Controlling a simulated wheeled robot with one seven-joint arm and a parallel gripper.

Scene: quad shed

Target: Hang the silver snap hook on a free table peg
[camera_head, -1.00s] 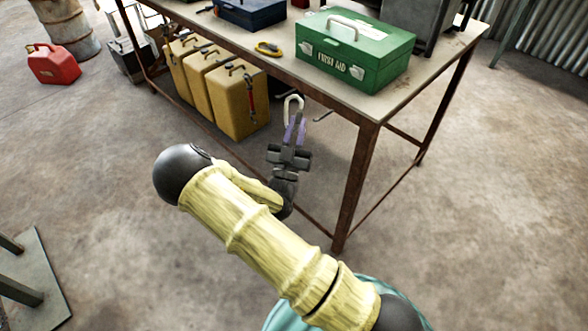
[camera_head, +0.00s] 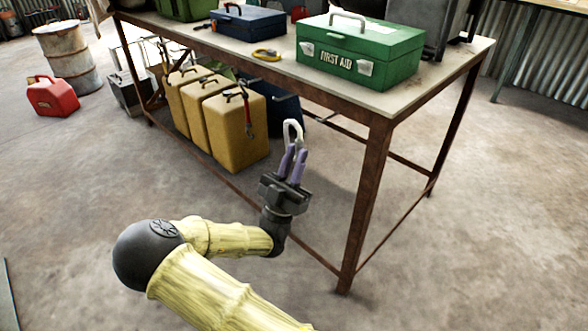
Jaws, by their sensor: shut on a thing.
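The silver snap hook (camera_head: 293,129) stands upright in my gripper (camera_head: 294,165), its pale rounded top above the purple fingers. The fingers are shut on its lower part, which they hide. My gripper is in front of the near long side of the workbench table (camera_head: 371,150), to the left of its front corner leg. The hook's top is below the tabletop edge, and a gap to the table cannot be judged. A red hanging item (camera_head: 248,116) shows below the table edge, in front of the yellow cans.
A green first aid box (camera_head: 359,52), a yellow ring-shaped item (camera_head: 266,55) and a blue toolbox (camera_head: 248,21) are on the tabletop. Yellow cans (camera_head: 237,133) stand under the table. A red fuel can (camera_head: 52,95) is at far left. The floor at right is clear.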

